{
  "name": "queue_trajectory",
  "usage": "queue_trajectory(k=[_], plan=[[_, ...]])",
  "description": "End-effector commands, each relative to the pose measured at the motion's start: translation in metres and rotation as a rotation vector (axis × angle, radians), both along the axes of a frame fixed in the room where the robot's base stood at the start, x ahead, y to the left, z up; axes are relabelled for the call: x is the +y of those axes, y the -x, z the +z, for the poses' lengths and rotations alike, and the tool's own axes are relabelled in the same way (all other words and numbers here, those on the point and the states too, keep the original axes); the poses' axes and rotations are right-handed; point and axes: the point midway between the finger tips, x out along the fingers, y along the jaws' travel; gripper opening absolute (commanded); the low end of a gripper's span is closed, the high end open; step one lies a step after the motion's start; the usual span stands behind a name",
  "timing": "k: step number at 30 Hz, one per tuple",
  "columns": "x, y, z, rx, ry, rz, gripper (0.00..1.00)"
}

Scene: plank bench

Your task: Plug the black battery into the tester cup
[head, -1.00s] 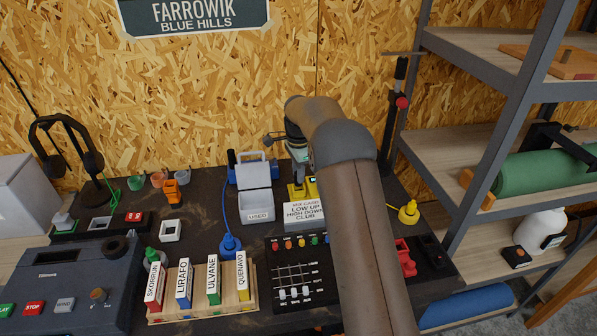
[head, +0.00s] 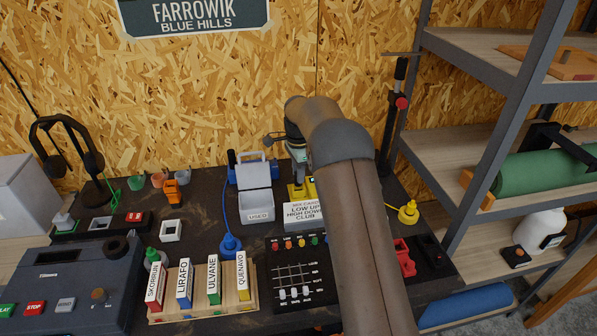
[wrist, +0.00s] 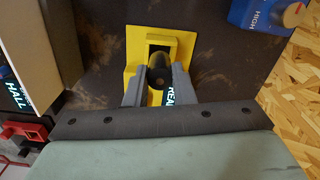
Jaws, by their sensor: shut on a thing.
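The black battery (wrist: 158,66) shows as a dark rounded shape between the fingers of my gripper (wrist: 158,82) in the wrist view. The gripper is shut on it. The yellow tester (wrist: 133,55) lies behind and around the battery, with a raised yellow frame and a dark opening at its upper part. I cannot tell whether the battery's end is inside the cup or just above it. In the head view the yellow tester (head: 296,194) stands at the back of the bench. My gripper (head: 300,165) is over it, largely hidden by my arm.
A grey box marked USED (head: 257,203) stands left of the tester. A white sign block (head: 303,213) is in front. A yellow plug-like piece (head: 409,212) lies to the right. A blue block (wrist: 264,14) marked HIGH is close by in the wrist view.

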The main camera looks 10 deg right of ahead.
Motion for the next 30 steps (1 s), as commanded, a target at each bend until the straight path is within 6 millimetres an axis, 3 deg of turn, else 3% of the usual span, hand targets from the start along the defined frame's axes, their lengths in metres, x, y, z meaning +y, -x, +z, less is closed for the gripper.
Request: queue_trajectory(k=[30], plan=[[0.0, 0.0, -0.021, 0.001, 0.0, 0.001, 0.01]])
